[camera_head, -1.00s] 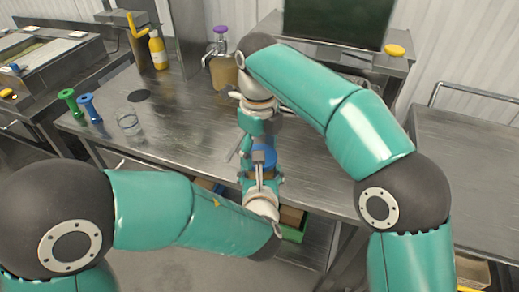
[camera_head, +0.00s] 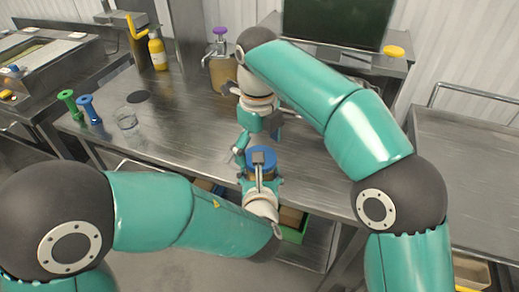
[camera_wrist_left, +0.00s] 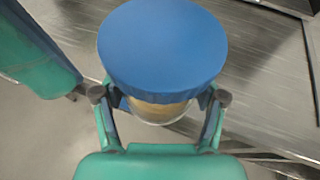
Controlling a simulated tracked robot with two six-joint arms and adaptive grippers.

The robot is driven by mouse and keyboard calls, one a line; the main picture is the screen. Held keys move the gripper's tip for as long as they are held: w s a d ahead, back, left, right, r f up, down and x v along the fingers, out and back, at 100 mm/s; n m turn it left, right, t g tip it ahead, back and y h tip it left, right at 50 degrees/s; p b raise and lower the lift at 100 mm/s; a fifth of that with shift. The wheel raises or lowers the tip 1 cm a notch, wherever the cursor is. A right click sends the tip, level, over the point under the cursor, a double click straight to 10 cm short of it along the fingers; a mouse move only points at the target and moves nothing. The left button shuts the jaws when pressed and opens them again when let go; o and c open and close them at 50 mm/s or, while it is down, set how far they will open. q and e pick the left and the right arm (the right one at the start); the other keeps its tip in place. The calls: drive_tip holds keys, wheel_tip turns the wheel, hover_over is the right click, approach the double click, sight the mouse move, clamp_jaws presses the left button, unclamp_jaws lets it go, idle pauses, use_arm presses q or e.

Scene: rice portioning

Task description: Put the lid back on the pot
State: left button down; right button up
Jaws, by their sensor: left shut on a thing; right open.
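The pot (camera_wrist_left: 160,112) is a clear round container with light brown contents. The blue lid (camera_wrist_left: 163,45) sits on top of it, covering its mouth, and looks about level. The lid also shows in the head view (camera_head: 262,164), low in the middle by the table's front edge. My left gripper (camera_wrist_left: 160,103) is shut on the pot, with a finger on each side below the lid. My right gripper (camera_head: 259,141) is open and empty, just beyond the lid and apart from it. The pot's lower part is hidden in the head view.
The steel table (camera_head: 185,125) has free room in the middle. A glass beaker (camera_head: 127,121), a green spool (camera_head: 70,104) and a blue spool (camera_head: 90,109) stand at left. A purple-topped dispenser (camera_head: 222,70) and a yellow bottle (camera_head: 158,52) stand at the back.

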drive_tip(key=shift+r, duration=1.75)
drive_tip(key=shift+c, duration=0.3)
